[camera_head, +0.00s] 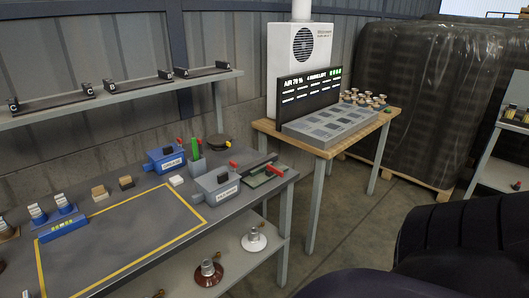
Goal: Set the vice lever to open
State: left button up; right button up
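No part is plainly recognisable as the vice at this size. On the workbench (140,240) stand a blue labelled box (157,167) and a grey-blue labelled box (205,194), each with a dark piece on top and a side stub. A small red lever-like piece (233,164) shows just behind the grey-blue box. Another red bar (275,171) lies at a flat green piece (258,181) by the bench's right end. I cannot tell which is the vice lever or how it is set. Neither of my grippers is in view.
A yellow outline (138,262) marks clear bench surface. A wooden-topped table (327,150) carries a screen (308,90). Dark rounded shapes fill the lower right. A shelf (130,92) runs along the wall.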

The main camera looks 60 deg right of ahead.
aim_at(270, 170)
jog(key=z, duration=1.8)
